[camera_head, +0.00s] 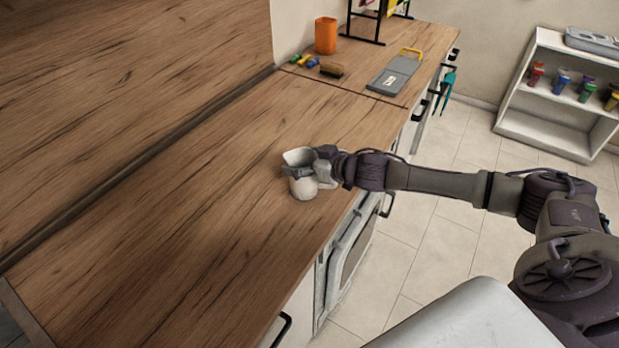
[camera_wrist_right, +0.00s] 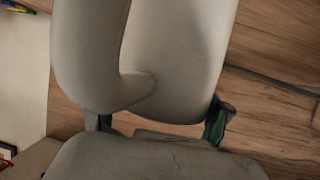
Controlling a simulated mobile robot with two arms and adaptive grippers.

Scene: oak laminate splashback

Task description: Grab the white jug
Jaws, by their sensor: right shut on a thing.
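The white jug (camera_head: 303,188) stands upright on the wooden counter (camera_head: 200,215), near its front edge. My right gripper (camera_head: 298,170) reaches in from the right and is shut on the jug's upper body, just below the rim. In the right wrist view the jug's pale body (camera_wrist_right: 180,55) and thick handle (camera_wrist_right: 88,60) fill most of the picture, with the green-padded fingers (camera_wrist_right: 160,125) on both sides of the body. Whether the jug's base touches the counter is hard to tell. My left gripper does not show.
At the counter's far end are an orange cup (camera_head: 326,36), a brush (camera_head: 332,70), a grey board with a yellow handle (camera_head: 394,76) and a black rack (camera_head: 377,20). The counter around the jug is clear.

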